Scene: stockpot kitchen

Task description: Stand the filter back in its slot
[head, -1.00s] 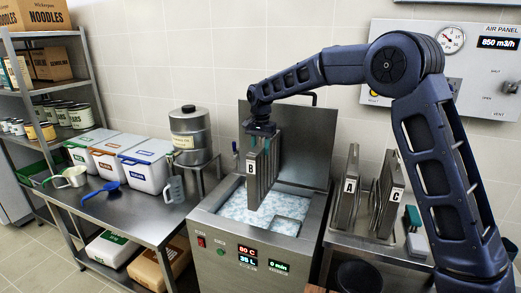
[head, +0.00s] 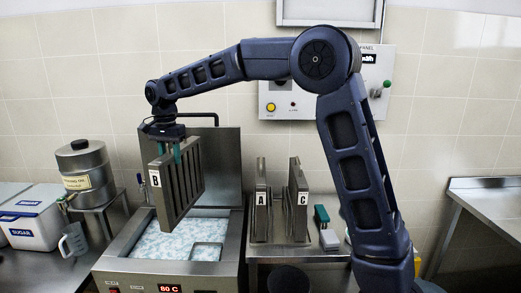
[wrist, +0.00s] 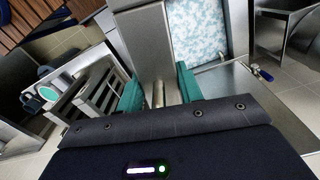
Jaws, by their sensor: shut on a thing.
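My gripper (head: 169,150) is shut on the top of filter B (head: 181,190), a grey slatted metal panel with a white B label. Filter B hangs upright above the open metal tank (head: 112,262) of pale blue foamy liquid. In the wrist view, the teal fingers of my gripper (wrist: 159,90) close around a metal part of the filter (wrist: 158,94); most of the filter is hidden there. Filter A (head: 262,215) and filter C (head: 298,200) stand upright on a steel side table right of the tank, with a gap between them. The slot itself is not clearly visible.
A dark bin (head: 288,279) is in front of the side table (head: 285,254). The raised tank lid (head: 220,160) is behind filter B. The air panel (head: 284,92) is on the back wall.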

